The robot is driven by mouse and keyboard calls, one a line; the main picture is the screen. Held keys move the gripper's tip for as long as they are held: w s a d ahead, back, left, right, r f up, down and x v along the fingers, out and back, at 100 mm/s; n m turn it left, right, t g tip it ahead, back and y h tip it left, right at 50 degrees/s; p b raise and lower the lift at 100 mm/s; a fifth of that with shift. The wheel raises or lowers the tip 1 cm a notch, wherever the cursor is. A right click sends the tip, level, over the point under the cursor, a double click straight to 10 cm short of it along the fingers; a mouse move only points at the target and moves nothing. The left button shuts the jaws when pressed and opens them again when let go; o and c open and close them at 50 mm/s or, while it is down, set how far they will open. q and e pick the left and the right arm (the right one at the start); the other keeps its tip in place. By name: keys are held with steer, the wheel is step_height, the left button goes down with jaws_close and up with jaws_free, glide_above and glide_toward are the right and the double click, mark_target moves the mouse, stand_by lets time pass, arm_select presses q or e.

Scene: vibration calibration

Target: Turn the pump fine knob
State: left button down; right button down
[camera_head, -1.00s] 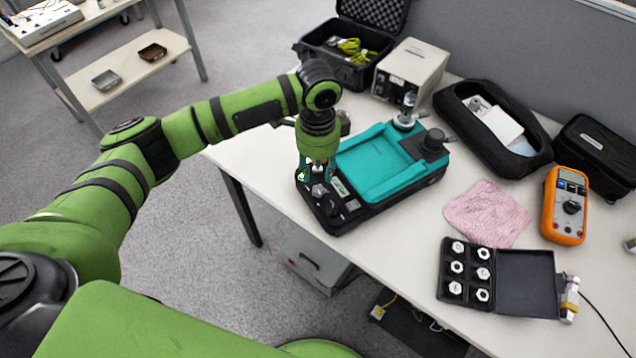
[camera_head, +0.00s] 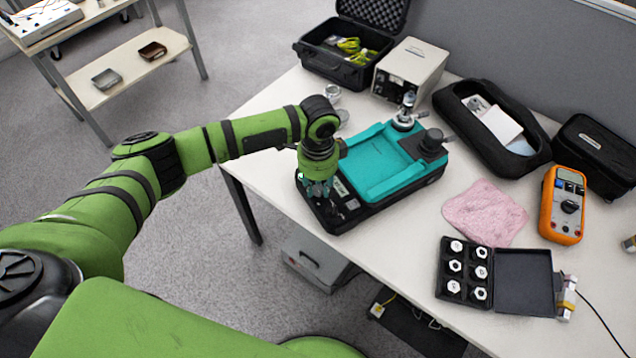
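The teal and black calibration unit (camera_head: 385,167) sits on the table, with a black control panel at its left front end. A round black knob (camera_head: 432,142) stands at its right rear corner. My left gripper (camera_head: 320,188) points down over the control panel, its fingertips low among the small controls. The fingers are small and dark here, and I cannot tell whether they are open or shut. The controls directly under the gripper are hidden, so I cannot make out the fine knob. My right gripper is not in view.
A metal fitting (camera_head: 404,112) stands at the unit's rear edge. Behind are a grey box (camera_head: 411,66) and an open black case (camera_head: 345,52). A pink cloth (camera_head: 486,212), an orange multimeter (camera_head: 564,205) and a black weight case (camera_head: 526,282) lie to the right.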

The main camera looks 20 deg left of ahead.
arm_select(q)
steer(key=shift+s+r+n+p, duration=0.1)
steer(key=shift+r+n+p, duration=0.15)
steer(key=shift+n+p, duration=0.9)
steer(key=shift+f+p, duration=0.2)
steer(key=shift+p, duration=0.55)
steer(key=c, duration=1.2)
jaws_free()
steer(key=shift+c, duration=0.2)
